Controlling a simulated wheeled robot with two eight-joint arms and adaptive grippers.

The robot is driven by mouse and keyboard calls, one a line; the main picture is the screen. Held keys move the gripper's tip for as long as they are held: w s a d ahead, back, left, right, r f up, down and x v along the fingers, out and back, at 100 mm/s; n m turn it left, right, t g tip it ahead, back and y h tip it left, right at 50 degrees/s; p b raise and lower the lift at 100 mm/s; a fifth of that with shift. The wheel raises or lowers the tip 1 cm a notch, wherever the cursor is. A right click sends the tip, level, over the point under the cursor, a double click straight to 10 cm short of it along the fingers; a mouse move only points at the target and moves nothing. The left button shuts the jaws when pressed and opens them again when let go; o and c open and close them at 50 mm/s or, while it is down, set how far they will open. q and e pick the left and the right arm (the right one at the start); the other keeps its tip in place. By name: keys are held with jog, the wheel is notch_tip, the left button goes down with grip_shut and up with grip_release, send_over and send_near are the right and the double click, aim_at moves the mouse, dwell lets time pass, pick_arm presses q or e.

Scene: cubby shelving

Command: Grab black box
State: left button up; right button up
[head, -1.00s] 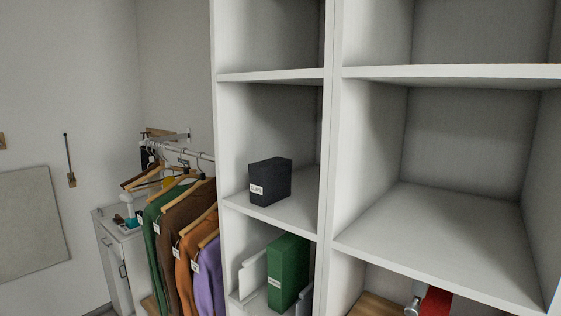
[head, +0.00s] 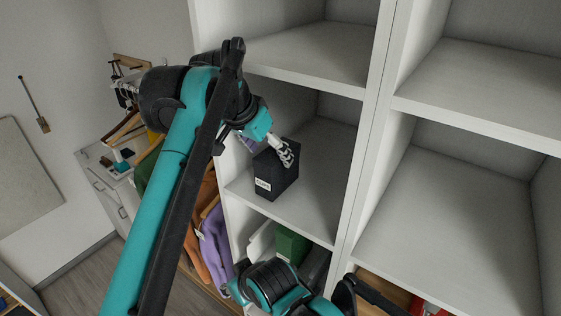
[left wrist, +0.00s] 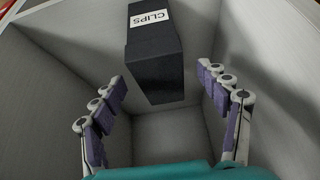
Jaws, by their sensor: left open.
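The black box (head: 276,178) with a white label stands upright on the middle shelf of the left column, near its front edge. In the left wrist view the box (left wrist: 155,60) is at top centre, its label reading CLIPS. My left gripper (head: 270,150) is at the upper part of the box in the head view and hides some of it. In the left wrist view my left gripper (left wrist: 161,80) is open, with purple-padded fingers spread to either side of the box and gaps between pads and box. I cannot see my right gripper.
White shelf walls and boards (head: 310,216) surround the box. A green box (head: 291,245) stands in the cubby below. Hanging clothes (head: 214,240) are to the left. The large cubby on the right (head: 450,210) is empty.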

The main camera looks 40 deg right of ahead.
pick_arm(q)
jog(key=p+x, duration=0.1)
jog(key=x, duration=0.7)
jog(key=shift+d+f, duration=0.15)
jog(key=shift+d, duration=0.2)
jog(key=shift+w+d+f, duration=0.2)
jog(key=shift+d+f, duration=0.1)
jog(key=shift+d, duration=0.05)
jog(key=shift+s+a+r, duration=0.1)
jog(key=shift+s+a, duration=0.05)
jog(key=c, duration=1.4)
